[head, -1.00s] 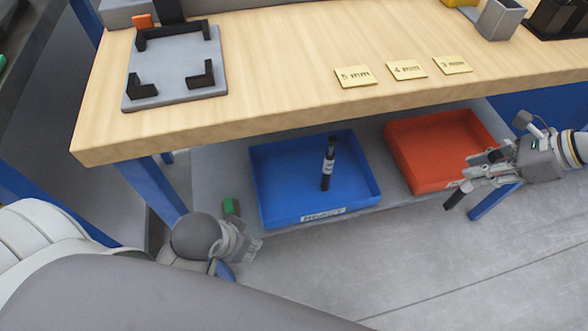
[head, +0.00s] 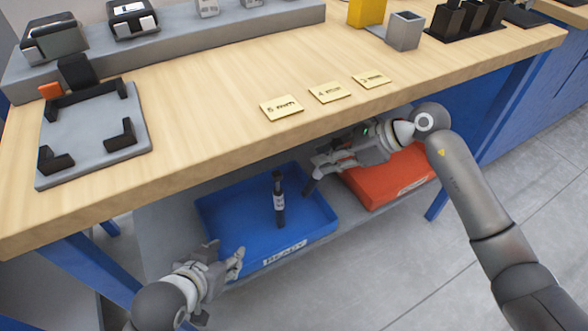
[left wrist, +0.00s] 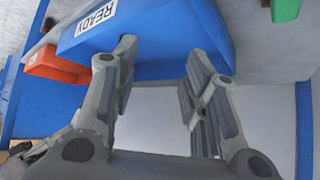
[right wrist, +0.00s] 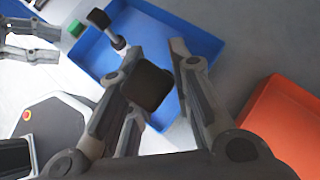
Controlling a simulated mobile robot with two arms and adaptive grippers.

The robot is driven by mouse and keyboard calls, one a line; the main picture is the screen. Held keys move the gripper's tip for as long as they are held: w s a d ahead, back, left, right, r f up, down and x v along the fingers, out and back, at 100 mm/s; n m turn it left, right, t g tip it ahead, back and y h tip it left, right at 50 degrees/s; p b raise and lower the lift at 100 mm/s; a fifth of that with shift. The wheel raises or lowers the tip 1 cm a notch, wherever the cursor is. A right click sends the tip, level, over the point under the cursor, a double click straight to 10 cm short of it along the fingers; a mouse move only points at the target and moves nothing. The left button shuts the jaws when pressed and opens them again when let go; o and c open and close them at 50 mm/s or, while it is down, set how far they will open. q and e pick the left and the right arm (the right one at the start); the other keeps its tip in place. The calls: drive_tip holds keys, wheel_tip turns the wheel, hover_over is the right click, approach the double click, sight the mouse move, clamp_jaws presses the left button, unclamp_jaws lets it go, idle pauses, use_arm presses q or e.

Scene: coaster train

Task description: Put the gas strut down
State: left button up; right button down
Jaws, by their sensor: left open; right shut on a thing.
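My right gripper (head: 316,166) is shut on a dark gas strut (head: 311,187), which hangs below it near the gap between the blue and red trays. In the right wrist view the strut's black end (right wrist: 150,86) shows between the fingers; the rest is hidden. A second black strut with a pale label (head: 279,200) stands roughly upright in the blue tray (head: 318,232), which is marked READY. My left gripper (head: 226,256) is open at the blue tray's front left corner. The left wrist view shows nothing between its fingers (left wrist: 163,58).
The red tray (head: 405,187) sits right of the blue tray on the low grey shelf. The bench top (head: 215,110) overhangs the shelf; it carries a grey fixture (head: 92,135) and gold size plates (head: 281,108).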

drive_tip(key=a+f, duration=0.1)
drive_tip(key=f, duration=0.1)
drive_tip(key=a+f+b, duration=0.1)
drive_tip(key=a+f, duration=0.1)
drive_tip(key=f, duration=0.1)
drive_tip(key=shift+w+f, duration=0.25)
drive_tip(key=shift+f, duration=0.1)
drive_tip(key=shift+w+a+r, duration=0.15)
drive_tip(key=shift+a+r, duration=0.05)
drive_tip(key=shift+a, duration=0.2)
drive_tip(key=shift+a+h, duration=0.65)
drive_tip(key=shift+h, duration=0.05)
use_arm(q)
drive_tip(key=w+d+r+t+h, duration=0.1)
drive_tip(key=w+d+r+t, duration=0.1)
drive_tip(key=w+r+t, duration=0.3)
wheel_tip(320, 180, up, 2)
drive_tip(key=shift+w+d+r+h+b, duration=0.1)
drive_tip(key=shift+w+d+h+b, duration=0.3)
drive_tip(key=shift+w, duration=0.3)
use_arm(e)
drive_tip(key=a, duration=0.1)
drive_tip(key=a+h, duration=0.1)
drive_tip(key=f+h, duration=0.1)
drive_tip(key=shift+w+a+f+g, duration=0.1)
drive_tip(key=shift+w+a+g, duration=0.25)
drive_tip(key=shift+a+g, duration=0.05)
use_arm(q)
drive_tip(key=shift+t, duration=0.3)
